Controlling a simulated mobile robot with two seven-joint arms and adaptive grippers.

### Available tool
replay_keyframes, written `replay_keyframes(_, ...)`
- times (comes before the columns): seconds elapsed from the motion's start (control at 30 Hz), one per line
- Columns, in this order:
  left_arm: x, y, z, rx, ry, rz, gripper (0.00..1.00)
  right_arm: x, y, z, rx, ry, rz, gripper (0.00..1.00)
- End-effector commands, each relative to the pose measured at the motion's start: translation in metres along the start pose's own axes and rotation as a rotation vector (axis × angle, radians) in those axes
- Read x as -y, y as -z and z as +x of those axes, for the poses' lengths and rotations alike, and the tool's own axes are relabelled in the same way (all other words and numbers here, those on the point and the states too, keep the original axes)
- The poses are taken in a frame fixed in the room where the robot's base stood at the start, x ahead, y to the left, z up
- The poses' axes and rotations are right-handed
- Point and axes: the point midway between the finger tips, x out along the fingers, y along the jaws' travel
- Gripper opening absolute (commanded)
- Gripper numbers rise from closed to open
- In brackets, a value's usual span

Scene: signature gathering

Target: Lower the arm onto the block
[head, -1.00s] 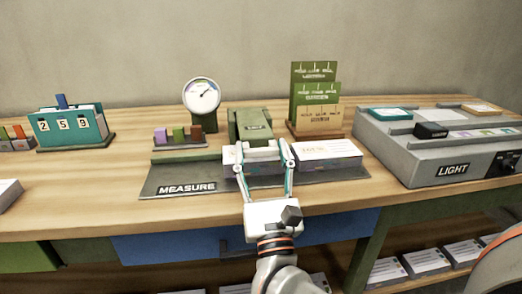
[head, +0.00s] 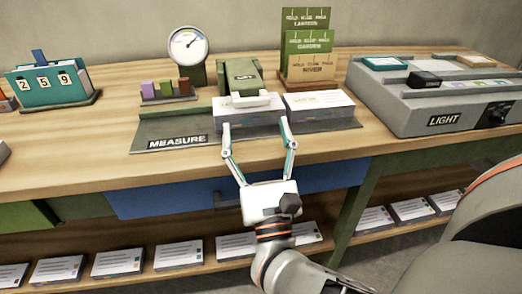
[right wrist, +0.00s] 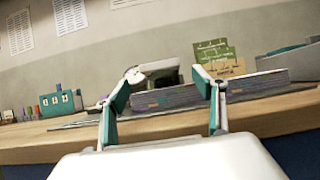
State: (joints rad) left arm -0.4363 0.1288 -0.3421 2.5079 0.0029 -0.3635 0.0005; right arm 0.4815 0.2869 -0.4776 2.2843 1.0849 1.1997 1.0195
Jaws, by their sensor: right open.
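The green hinged arm (head: 240,74) with a white front bar (head: 251,101) stands at the back of the dark MEASURE station. A block of stacked paper (head: 248,119) lies beneath the bar; the bar appears low over its top, but I cannot tell whether they touch. The bar also shows above the block in the right wrist view (right wrist: 158,69). A second paper block (head: 320,106) lies beside it to the right. My right gripper (head: 256,124) is open and empty, its two fingertips in front of the block. My left gripper is out of view.
A dial gauge (head: 188,46) and small coloured blocks (head: 166,89) stand behind left. Green and tan cards (head: 306,44) stand behind right. A grey LIGHT box (head: 425,105) fills the right. A shelf below holds several paper stacks. Bare wood lies left of the station.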

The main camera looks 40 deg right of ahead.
Motion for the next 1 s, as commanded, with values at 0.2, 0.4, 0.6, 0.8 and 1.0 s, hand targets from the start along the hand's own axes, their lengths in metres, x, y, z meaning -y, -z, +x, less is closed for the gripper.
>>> replay_keyframes(0.2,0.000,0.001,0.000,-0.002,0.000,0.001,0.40,0.000,0.002,-0.042,-0.006,-0.002,-0.001,0.69)
replay_keyframes(0.4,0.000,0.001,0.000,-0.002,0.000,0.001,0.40,0.000,0.002,-0.061,-0.005,-0.001,-0.002,0.69)
replay_keyframes(0.6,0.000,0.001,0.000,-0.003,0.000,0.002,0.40,0.000,0.002,-0.065,-0.004,0.000,-0.001,0.69)
replay_keyframes(0.8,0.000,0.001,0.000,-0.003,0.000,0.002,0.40,0.000,0.002,-0.064,-0.004,-0.001,-0.001,0.69)
replay_keyframes(1.0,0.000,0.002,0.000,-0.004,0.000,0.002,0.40,0.000,0.002,-0.064,-0.004,-0.001,-0.001,0.69)
